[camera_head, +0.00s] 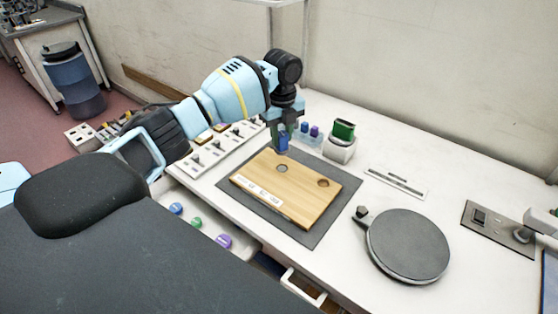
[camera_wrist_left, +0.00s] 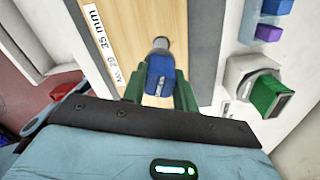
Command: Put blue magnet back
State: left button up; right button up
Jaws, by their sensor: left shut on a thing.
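The blue magnet (camera_head: 283,146) is a small blue block held in my left gripper (camera_head: 282,130), over the far left part of a wooden board (camera_head: 300,201). In the left wrist view, the blue magnet (camera_wrist_left: 160,76) sits between the green fingers of my left gripper (camera_wrist_left: 160,90), with a grey rounded end pointing toward the board. I cannot tell whether it touches the board. A pale clear rack (camera_head: 308,141) holding a blue and a purple block stands just right of the gripper. My right gripper is not in view.
The board lies on a dark mat (camera_head: 336,205) and has round spots. A white holder with a green block (camera_head: 343,130) stands behind it. A grey disc (camera_head: 408,245) is at the right.

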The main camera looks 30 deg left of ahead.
pick_arm(q)
jog(key=shift+s+d+r+n, duration=0.15)
jog(key=shift+d+n, duration=0.25)
jog(key=shift+n, duration=0.2)
jog(key=s+d+n, duration=0.6)
jog(key=s+n, duration=0.3)
jog(key=n, duration=0.2)
jog(key=s+d+n, duration=0.7)
jog(key=s+n, duration=0.2)
jog(key=n, duration=0.2)
jog(key=shift+s, duration=0.25)
jog(key=shift+a, duration=0.1)
